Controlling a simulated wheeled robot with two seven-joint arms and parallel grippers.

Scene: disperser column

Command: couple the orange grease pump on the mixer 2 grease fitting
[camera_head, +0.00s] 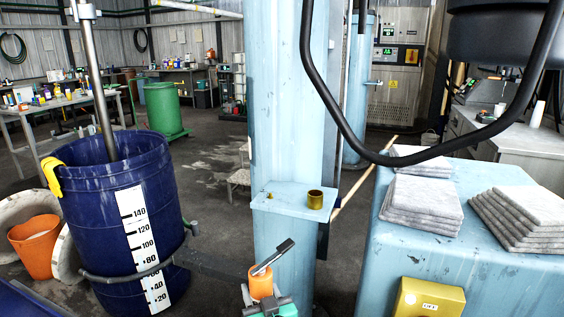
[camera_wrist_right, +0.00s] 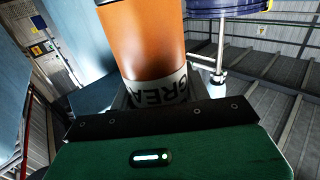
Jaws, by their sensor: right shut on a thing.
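The orange grease pump (camera_head: 261,284), with a dark lever (camera_head: 273,256) slanting up to the right, is at the bottom middle of the head view. My right gripper (camera_head: 265,303) is shut on it. In the right wrist view the orange pump body (camera_wrist_right: 147,42) with a white lettered band stands in the jaws (camera_wrist_right: 150,98). The pump is in front of and below a small blue shelf (camera_head: 292,204) on the light-blue column. A small brass nub (camera_head: 270,195) on this shelf may be the grease fitting; I cannot tell for sure. My left gripper is out of view.
A brass cup (camera_head: 315,199) stands on the shelf's right side. A dark-blue drum (camera_head: 100,215) with a scale stands left. A light-blue cabinet (camera_head: 425,250) with stacked grey cloths (camera_head: 425,203) and a yellow box (camera_head: 428,299) is right. A black hose (camera_head: 345,140) hangs in front.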

